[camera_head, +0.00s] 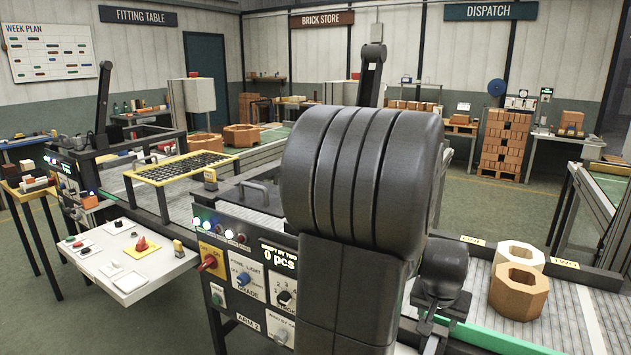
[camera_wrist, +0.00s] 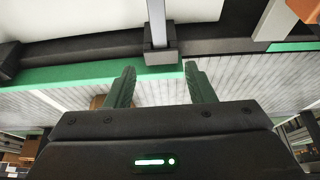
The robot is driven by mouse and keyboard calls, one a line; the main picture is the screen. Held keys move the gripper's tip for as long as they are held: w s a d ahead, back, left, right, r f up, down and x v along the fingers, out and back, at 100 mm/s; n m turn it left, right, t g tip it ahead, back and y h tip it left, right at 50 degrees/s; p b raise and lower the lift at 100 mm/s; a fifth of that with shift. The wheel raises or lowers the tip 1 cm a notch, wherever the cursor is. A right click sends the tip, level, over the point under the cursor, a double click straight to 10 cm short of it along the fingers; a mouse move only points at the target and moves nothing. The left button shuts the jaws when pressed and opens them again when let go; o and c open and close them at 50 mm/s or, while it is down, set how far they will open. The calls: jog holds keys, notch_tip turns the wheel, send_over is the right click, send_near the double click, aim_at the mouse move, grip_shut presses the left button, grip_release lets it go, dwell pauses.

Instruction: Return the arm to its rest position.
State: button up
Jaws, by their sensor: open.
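My arm stands large and dark in the middle of the head view, bent at a thick ribbed joint, and hides much of the bench behind it. My gripper (camera_wrist: 159,70) shows in the wrist view with two green fingers spread apart and nothing between them. A dark rail and a green strip lie beyond the fingertips, with a pale ribbed surface around them. In the head view the wrist end hangs low at the right of the arm, near the green edge; its fingers are hard to make out there.
An orange hollow block (camera_head: 518,294) and a cream hollow block (camera_head: 520,254) stand on the ribbed conveyor right of my arm. A control panel (camera_head: 240,283) with knobs is close on the left. A white shelf (camera_head: 128,264) and a yellow-framed grid (camera_head: 180,167) lie further left.

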jog(key=shift+v, duration=2.6)
jog(key=shift+r, duration=0.1)
